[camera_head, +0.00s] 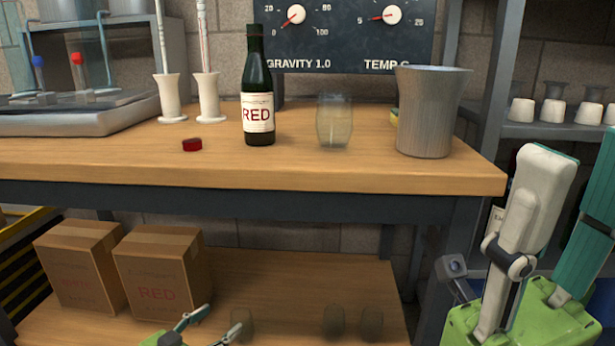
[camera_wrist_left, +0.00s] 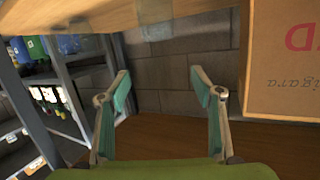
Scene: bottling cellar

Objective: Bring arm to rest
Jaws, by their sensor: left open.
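My left gripper (camera_head: 213,327) shows at the bottom of the head view, low in front of the bench's lower shelf. In the left wrist view its two fingers (camera_wrist_left: 162,90) are spread apart with nothing between them. A cardboard box marked RED (camera_wrist_left: 282,60) stands beside the fingers at the right of that view. In the head view the same kind of box marked RED (camera_head: 160,275) stands left of the gripper. My right arm (camera_head: 525,240) is folded at the right of the head view; its fingertips cannot be made out.
The wooden bench (camera_head: 350,176) overhangs the lower shelf (camera_head: 280,275). On it stand a RED wine bottle (camera_head: 258,95), a glass (camera_head: 334,122), a metal bucket (camera_head: 428,115) and a red cap (camera_head: 192,145). Several glasses (camera_head: 334,321) stand on the lower shelf. A second box (camera_head: 80,265) stands far left.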

